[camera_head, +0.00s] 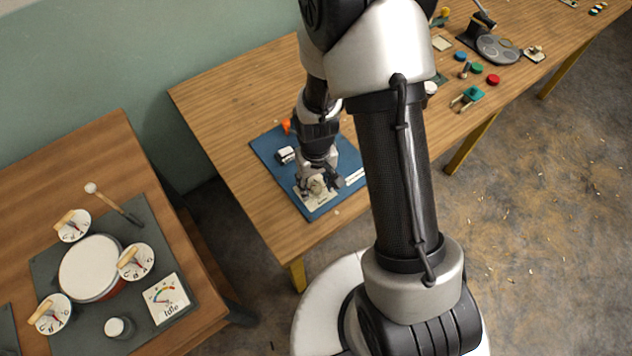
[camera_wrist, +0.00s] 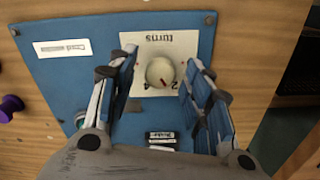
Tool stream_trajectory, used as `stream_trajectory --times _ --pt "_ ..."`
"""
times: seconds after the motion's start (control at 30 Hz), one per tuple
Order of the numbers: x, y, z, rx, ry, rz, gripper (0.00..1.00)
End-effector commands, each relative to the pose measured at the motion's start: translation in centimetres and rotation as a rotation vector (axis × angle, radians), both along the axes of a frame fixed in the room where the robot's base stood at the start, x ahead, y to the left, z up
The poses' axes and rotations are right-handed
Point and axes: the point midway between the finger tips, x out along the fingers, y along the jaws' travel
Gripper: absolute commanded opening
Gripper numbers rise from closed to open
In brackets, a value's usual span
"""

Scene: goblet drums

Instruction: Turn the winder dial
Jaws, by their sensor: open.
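The winder dial (camera_wrist: 160,71) is a round cream knob with a small red mark, on a white card labelled "turns" (camera_wrist: 182,42). The card is on a blue board (camera_wrist: 85,62) on the wooden table. In the head view the dial (camera_head: 317,187) is partly hidden by my gripper (camera_head: 318,178). In the wrist view my gripper (camera_wrist: 158,85) is open, with one finger on each side of the dial. I see gaps between the fingers and the knob. I cannot tell the fingertips' exact height relative to it.
A white label (camera_wrist: 62,48), a dark labelled block (camera_wrist: 161,140) and a purple knob (camera_wrist: 11,104) are near the dial. Left, another table (camera_head: 95,150) holds a drum (camera_head: 90,267) with several dials. Small parts lie at the far right of my table.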

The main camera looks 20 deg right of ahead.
Motion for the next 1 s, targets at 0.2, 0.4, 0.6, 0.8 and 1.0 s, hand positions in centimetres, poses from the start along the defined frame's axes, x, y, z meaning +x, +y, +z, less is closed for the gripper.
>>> stream_trajectory --times 0.2,0.4,0.6,0.8,1.0 --pt "0.0 0.0 0.1 0.0 -0.001 0.0 0.46" --pt "0.2 0.0 2.0 0.0 -0.006 0.0 0.46" --pt "0.2 0.0 6.3 0.0 -0.008 0.0 0.46" --pt "0.1 0.0 10.0 0.0 -0.005 0.0 0.46" --pt "0.0 0.0 11.8 0.0 -0.001 0.0 0.46"
